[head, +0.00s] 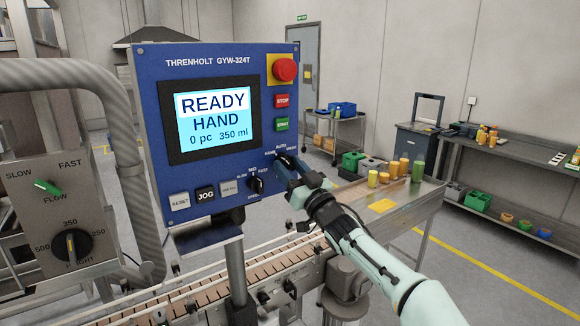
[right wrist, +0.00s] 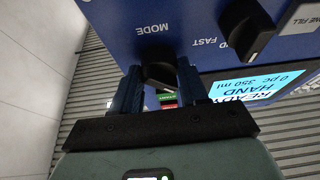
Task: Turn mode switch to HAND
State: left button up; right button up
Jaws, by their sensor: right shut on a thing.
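The blue control panel (head: 220,64) stands at centre left in the head view. Its screen (head: 213,120) reads READY, HAND, 0 pc, 350 ml. My right gripper (head: 284,170) is at the panel's lower right, by the AUTO marking, and hides most of the mode switch there. In the right wrist view the black mode switch (right wrist: 158,75) sits under the MODE label, between the two fingers of my right gripper (right wrist: 160,86), which is shut on it. The exact direction of its pointer is hidden. My left gripper is not in view.
A black speed knob (head: 257,185) sits just left of the gripper, with the JOG button (head: 206,195) farther left. The red emergency stop (head: 285,69) and green START button (head: 282,125) are above. A conveyor (head: 200,292) runs below. A table (head: 405,205) with jars stands at right.

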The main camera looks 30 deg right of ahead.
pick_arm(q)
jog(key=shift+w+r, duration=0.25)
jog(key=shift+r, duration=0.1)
pick_arm(e)
jog(key=shift+r+n+y, duration=0.1)
jog(key=shift+n+y, duration=0.3)
jog(key=shift+n, duration=0.3)
jog(key=o, duration=1.1)
jog(key=shift+c, duration=0.2)
jog(key=shift+s+d+f, duration=0.1)
jog(key=shift+s+f, duration=0.2)
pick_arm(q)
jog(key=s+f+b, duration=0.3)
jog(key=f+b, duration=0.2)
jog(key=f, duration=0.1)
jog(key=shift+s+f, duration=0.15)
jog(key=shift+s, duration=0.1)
pick_arm(e)
jog(key=v, duration=1.2)
jog(key=shift+s, duration=0.35)
